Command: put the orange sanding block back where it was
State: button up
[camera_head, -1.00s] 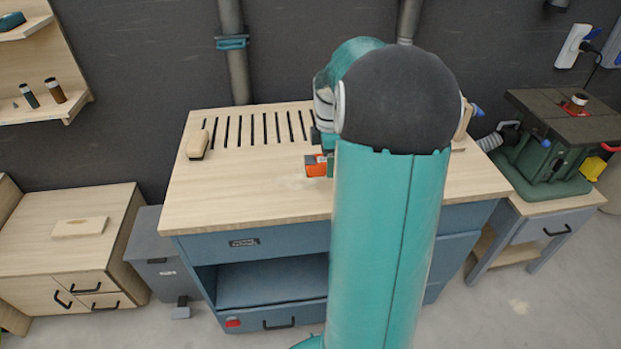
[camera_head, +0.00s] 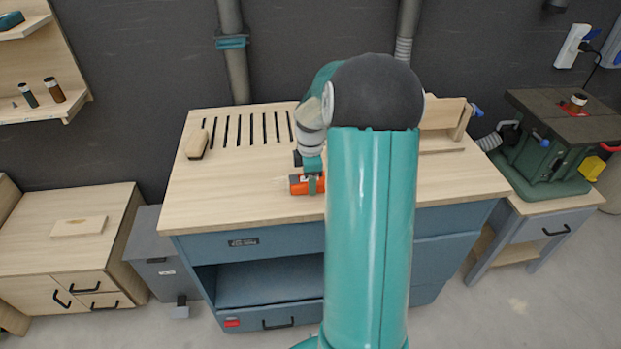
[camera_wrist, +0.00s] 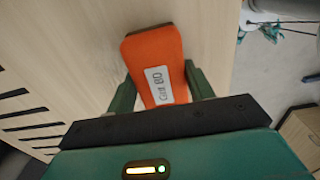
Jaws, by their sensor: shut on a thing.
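The orange sanding block (camera_wrist: 155,60) with a white label is between the two green fingers of my gripper (camera_wrist: 160,92) in the wrist view. My gripper is shut on it. In the head view the orange block (camera_head: 303,185) shows at the front middle of the wooden workbench top (camera_head: 240,190), beside my arm. The block is over the bench top; I cannot tell whether it touches the wood. Part of the bench behind my arm is hidden.
A wooden block or brush (camera_head: 197,145) lies at the bench's left, beside the dark slots. A wooden fence piece (camera_head: 445,115) stands at the back right. A green machine (camera_head: 555,150) is on a stand to the right. The left half of the bench front is clear.

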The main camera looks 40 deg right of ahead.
jog(key=o, duration=0.9)
notch_tip(320, 180, up, 12)
jog(key=f, duration=0.1)
jog(key=a+r+m, duration=0.2)
jog(key=a+r, duration=0.3)
jog(key=a, duration=0.3)
jog(key=s+a+r+m+t, duration=0.1)
jog(key=s+a+m+t, duration=0.1)
jog(key=s+a, duration=0.3)
jog(key=s+a+r+m+t, duration=0.1)
jog(key=s+a+m, duration=0.3)
jog(key=a, duration=0.6)
jog(key=s+a+r+m+t, duration=0.1)
jog(key=s+a+m+t, duration=0.1)
jog(key=s+a, duration=0.5)
jog(key=shift+s+a+r+m+t, duration=0.15)
jog(key=shift+s+a+m+t, duration=0.15)
jog(key=shift+a+m, duration=0.35)
